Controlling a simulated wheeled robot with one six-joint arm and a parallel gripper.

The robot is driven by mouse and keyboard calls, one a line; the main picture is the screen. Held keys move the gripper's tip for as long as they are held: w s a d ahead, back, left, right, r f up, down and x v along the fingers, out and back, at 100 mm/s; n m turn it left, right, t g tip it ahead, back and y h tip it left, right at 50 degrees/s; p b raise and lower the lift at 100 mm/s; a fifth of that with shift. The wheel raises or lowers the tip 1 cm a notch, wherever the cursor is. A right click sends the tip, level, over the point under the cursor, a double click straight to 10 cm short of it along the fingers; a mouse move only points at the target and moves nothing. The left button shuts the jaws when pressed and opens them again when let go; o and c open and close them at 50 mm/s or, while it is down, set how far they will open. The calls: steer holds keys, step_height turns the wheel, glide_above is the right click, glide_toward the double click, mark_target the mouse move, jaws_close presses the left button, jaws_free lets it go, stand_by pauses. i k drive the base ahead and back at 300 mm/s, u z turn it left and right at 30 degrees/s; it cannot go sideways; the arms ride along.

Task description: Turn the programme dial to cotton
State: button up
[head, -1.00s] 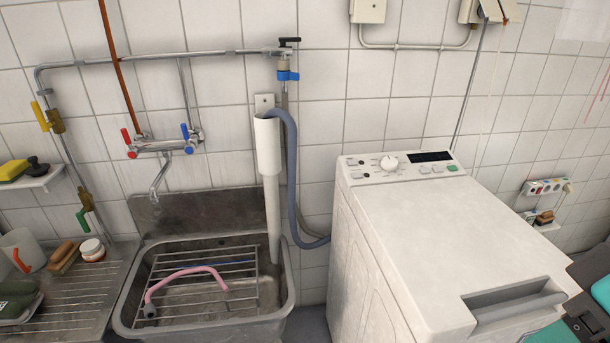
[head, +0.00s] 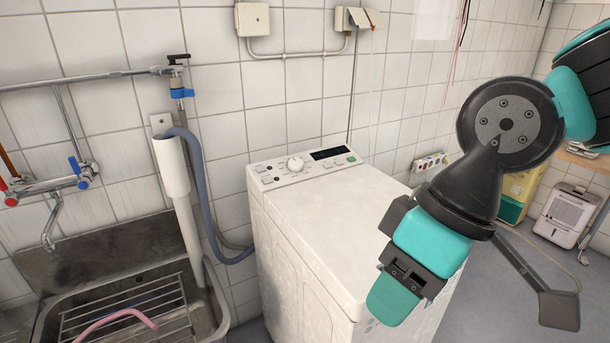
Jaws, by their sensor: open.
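The programme dial (head: 295,164) is a round white knob on the control panel at the back of the white top-loading washing machine (head: 318,222). Small marks surround it, too small to read, so I cannot tell which programme it points to. A dark display (head: 330,153) and a green button (head: 351,160) sit to its right. My gripper (head: 392,266), teal and black, is open and empty. In the picture it overlaps the right part of the machine's lid, to the right of and below the dial, apart from it. It hides the lid's front handle.
A steel sink (head: 215,318) with a wire rack and a pink hose (head: 118,317) is at the left. A grey-blue hose (head: 205,205) runs down beside the machine. Wall sockets (head: 430,162) are behind on the right. A white appliance (head: 566,215) stands on the floor at far right.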

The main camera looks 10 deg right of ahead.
mark_target(295, 164)
steer(key=u, duration=2.05)
steer(key=k, duration=0.65)
steer(key=z, duration=1.4)
steer(key=i, duration=1)
steer(key=z, duration=0.05)
